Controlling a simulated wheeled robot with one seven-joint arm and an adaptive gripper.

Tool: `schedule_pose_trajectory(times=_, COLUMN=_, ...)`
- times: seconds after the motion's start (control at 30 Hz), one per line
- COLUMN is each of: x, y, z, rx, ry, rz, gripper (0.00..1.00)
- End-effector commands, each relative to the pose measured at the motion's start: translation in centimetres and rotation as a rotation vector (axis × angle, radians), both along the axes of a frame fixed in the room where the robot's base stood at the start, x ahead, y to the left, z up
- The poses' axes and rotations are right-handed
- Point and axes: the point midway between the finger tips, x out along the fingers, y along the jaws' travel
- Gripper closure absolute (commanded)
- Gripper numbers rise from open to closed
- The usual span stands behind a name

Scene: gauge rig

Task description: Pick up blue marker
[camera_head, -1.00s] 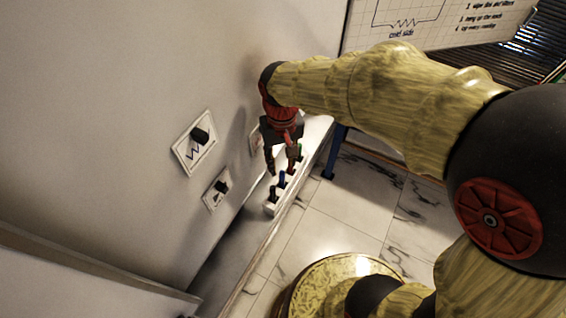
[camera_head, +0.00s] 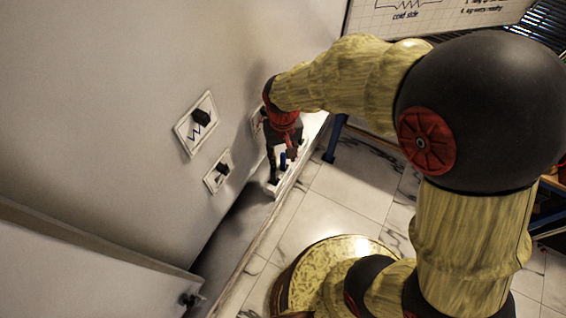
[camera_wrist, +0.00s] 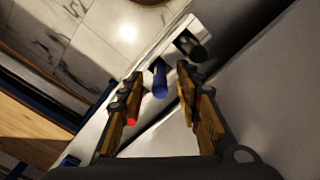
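The blue marker (camera_wrist: 160,80) stands upright in a white holder strip (camera_wrist: 147,62) along the wall. It also shows in the head view (camera_head: 283,160), below my gripper (camera_head: 283,158). In the wrist view my gripper (camera_wrist: 160,78) is open, with one finger on each side of the blue marker. Gaps show between the marker and both fingers. I cannot tell how far down the fingers reach along it.
A black marker (camera_wrist: 190,45) stands close beyond the right fingertip. A red marker (camera_wrist: 131,121) is partly hidden behind the left finger. Wall panels with black knobs (camera_head: 201,117) (camera_head: 222,169) are to the left. Marble floor (camera_head: 340,195) lies open to the right.

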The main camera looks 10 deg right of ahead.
Motion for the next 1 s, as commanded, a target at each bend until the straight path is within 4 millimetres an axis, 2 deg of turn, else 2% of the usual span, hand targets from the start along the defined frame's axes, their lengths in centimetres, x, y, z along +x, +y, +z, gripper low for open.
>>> schedule_pose_trajectory(times=0.1, x=0.01, y=0.00, z=0.02, rx=0.000, ry=0.000, rz=0.000, gripper=0.66)
schedule_pose_trajectory(times=0.7, x=0.01, y=0.00, z=0.05, rx=0.000, ry=0.000, rz=0.000, gripper=1.00)
schedule_pose_trajectory(times=1.0, x=0.03, y=0.00, z=0.13, rx=0.000, ry=-0.001, rz=0.000, gripper=1.00)
